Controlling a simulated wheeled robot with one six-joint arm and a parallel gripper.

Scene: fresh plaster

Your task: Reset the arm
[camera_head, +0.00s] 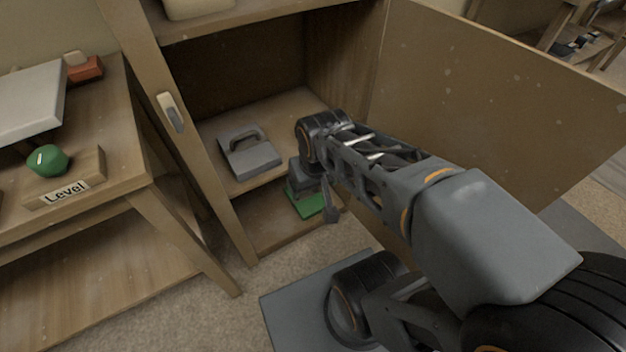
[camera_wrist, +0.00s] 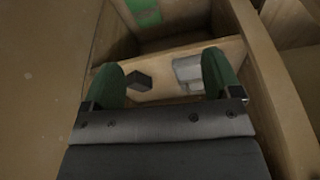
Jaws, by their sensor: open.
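My arm reaches to the front of an open wooden cabinet (camera_head: 345,65). My gripper (camera_wrist: 163,76) is open, with its two green-padded fingers apart and nothing visible between them. In the head view it hangs at the cabinet opening, mostly hidden behind my own wrist. In the wrist view a shelf board with a grey piece (camera_wrist: 188,72) and a dark block (camera_wrist: 138,82) shows beyond the fingers. I cannot tell whether the fingers touch anything.
A grey handled tool (camera_head: 250,155) lies on the cabinet shelf. A green item (camera_head: 306,198) is low in the cabinet. The open door (camera_head: 490,100) stands to the right of my arm. A table (camera_head: 120,165) at left holds a "Level" block (camera_head: 66,190) with a green object (camera_head: 48,160).

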